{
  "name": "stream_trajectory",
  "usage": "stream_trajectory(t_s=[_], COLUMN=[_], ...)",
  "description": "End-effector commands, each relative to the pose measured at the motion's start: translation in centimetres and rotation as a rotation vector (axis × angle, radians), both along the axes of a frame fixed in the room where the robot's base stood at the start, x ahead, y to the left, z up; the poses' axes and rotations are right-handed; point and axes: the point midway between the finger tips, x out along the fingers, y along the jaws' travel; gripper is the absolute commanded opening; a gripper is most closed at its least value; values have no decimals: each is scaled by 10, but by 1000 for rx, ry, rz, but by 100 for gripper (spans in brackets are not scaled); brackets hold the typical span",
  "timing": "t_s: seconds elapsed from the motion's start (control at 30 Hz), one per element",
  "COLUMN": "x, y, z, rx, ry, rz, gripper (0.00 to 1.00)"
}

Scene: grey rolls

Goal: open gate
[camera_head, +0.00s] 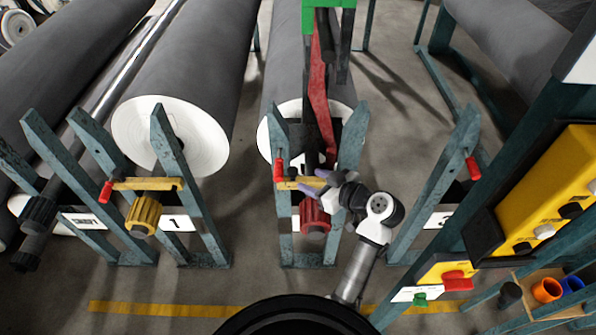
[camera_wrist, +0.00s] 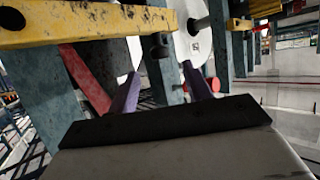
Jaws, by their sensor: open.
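The yellow bar (camera_head: 291,185), which appears to be the gate, lies across the teal middle stand (camera_head: 355,135), with a red handle (camera_head: 279,170) at its left end. In the wrist view the yellow bar (camera_wrist: 85,24) runs across the top left, worn and chipped. My gripper (camera_head: 312,182) is at the bar's right end in the head view, its purple fingers pointing left. In the wrist view my gripper (camera_wrist: 160,82) has its two purple fingers apart, with a teal post behind the gap and nothing visibly held. Whether a finger touches the bar cannot be told.
A grey roll (camera_head: 205,60) with a white end sits behind the left stand, which has its own yellow bar (camera_head: 148,184) and yellow knob (camera_head: 143,214). A red knob (camera_head: 314,218) is below my gripper. A yellow control box (camera_head: 550,190) stands at right. Floor between stands is clear.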

Motion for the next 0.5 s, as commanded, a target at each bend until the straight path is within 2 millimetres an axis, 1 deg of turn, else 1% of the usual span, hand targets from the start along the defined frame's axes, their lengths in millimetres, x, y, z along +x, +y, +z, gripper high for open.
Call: stream_trajectory(t_s=[0.03,0.2,0.3,0.5], x=[7,27,36,44], y=[9,29,37,44], z=[-3,-15,-20,-25], rx=[1,1,0,0], ry=[3,1,0,0], rz=[4,2,1,-1], gripper=[50,50,50,50])
